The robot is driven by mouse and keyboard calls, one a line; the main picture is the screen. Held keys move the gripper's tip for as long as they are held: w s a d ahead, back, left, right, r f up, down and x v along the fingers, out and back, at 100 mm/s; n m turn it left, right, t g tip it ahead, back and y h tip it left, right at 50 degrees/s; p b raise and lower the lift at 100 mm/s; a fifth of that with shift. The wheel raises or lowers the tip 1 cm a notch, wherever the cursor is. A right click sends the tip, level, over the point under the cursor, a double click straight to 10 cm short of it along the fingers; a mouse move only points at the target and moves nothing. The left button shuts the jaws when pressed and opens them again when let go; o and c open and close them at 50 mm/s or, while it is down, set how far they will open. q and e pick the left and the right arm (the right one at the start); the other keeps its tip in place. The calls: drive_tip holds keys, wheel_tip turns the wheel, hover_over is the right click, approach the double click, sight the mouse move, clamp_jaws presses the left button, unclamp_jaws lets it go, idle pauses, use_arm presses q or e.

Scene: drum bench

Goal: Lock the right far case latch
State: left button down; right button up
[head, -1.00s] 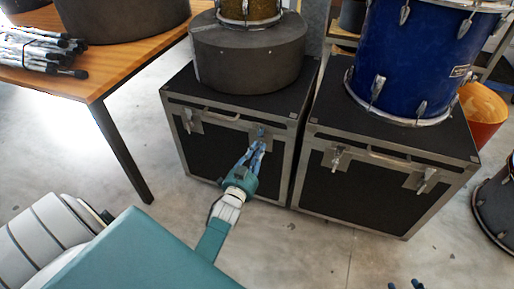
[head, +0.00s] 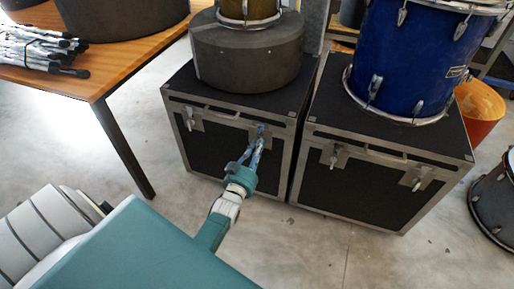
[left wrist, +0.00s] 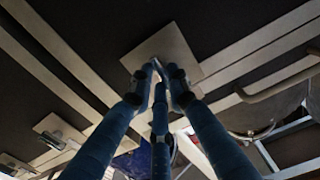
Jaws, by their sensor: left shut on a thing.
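Two black cases with metal edges stand side by side, the left case (head: 212,152) and the right case (head: 365,190). My left gripper (head: 260,139) is at the right latch (head: 262,130) on the front of the left case. In the left wrist view, its blue fingers (left wrist: 160,68) close together over the metal latch plate (left wrist: 180,45), shut on the latch's small lever. The fingers hide most of the lever, so its angle is unclear. The left case's other latch (head: 190,121) is free. My right gripper is not in view.
The right case has two latches (head: 335,157) (head: 417,179). A dark round drum case (head: 247,55) sits on the left case, a blue drum (head: 410,60) on the right case. A wooden table (head: 120,65) stands left. The floor (head: 340,250) in front is clear.

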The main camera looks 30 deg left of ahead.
use_arm(q)
drive_tip(key=c, duration=1.7)
unclamp_jaws()
drive_tip(key=shift+o, duration=0.2)
drive_tip(key=shift+s, duration=0.1)
drive_tip(key=v, duration=1.1)
drive_tip(key=shift+s, duration=0.4)
drive_tip(key=shift+w+d+f, duration=0.1)
